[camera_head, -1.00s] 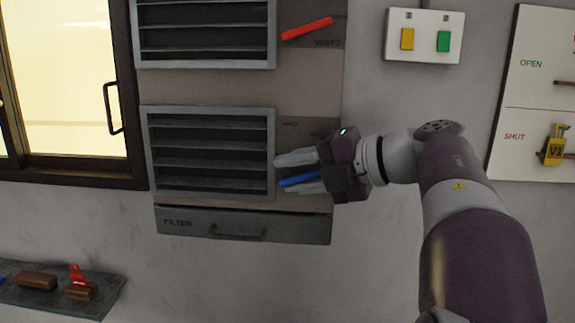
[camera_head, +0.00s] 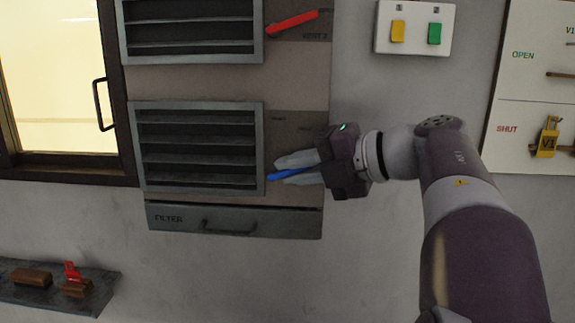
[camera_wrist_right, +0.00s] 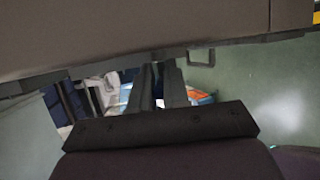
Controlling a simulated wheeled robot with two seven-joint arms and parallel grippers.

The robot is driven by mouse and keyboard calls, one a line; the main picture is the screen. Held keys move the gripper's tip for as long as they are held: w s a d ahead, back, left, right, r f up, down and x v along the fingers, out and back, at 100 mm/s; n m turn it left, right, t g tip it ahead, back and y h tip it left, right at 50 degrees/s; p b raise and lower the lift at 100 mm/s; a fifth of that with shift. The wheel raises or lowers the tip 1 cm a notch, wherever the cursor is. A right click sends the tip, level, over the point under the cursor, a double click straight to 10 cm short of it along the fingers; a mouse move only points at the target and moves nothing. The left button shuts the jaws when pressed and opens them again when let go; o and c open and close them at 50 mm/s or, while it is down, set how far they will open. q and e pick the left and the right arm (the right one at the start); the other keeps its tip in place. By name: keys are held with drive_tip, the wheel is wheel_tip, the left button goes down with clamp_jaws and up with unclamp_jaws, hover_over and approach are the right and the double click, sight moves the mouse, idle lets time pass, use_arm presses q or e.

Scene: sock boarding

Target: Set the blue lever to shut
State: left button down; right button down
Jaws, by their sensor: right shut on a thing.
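The blue lever (camera_head: 284,175) sits at the right edge of the lower vent (camera_head: 198,107) in the head view, tilted slightly up to the right. My right gripper (camera_head: 294,169) is shut on the lever, its two grey fingers above and below it. The lever's right part is hidden between the fingers. In the right wrist view the fingers (camera_wrist_right: 157,88) are close together below the panel, and the lever cannot be made out clearly. My left gripper is in neither view.
A red lever (camera_head: 292,22) is beside the upper vent (camera_head: 257,40). A filter drawer (camera_head: 290,223) is just below. A switch plate (camera_head: 414,43), an OPEN/SHUT board (camera_head: 520,85) with a yellow padlock (camera_head: 547,143), a window (camera_head: 55,75) and a small shelf (camera_head: 92,297) surround it.

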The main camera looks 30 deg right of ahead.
sight(286, 152)
drive_tip(key=shift+a+r+p, duration=0.1)
drive_tip(key=shift+r+p, duration=0.4)
drive_tip(key=shift+p, duration=0.1)
drive_tip(key=g+h+p, duration=0.1)
drive_tip(key=p, duration=0.1)
drive_tip(key=r+n+g+h+p, duration=0.1)
drive_tip(key=p, duration=0.2)
drive_tip(key=a+g+h+p, duration=0.1)
drive_tip(key=p, duration=0.1)
drive_tip(key=shift+w+r+h+p, duration=0.25)
drive_tip(key=shift+r+h+p, duration=0.1)
drive_tip(key=shift+r+h, duration=0.05)
drive_tip(key=shift+w+a+n+g+h+p, duration=0.1)
drive_tip(key=shift+n+g+h+p, duration=0.5)
drive_tip(key=shift+p, duration=0.5)
drive_tip(key=shift+f, duration=0.1)
drive_tip(key=c, duration=1.4)
unclamp_jaws()
drive_tip(key=shift+o, duration=1)
drive_tip(key=shift+f, duration=0.15)
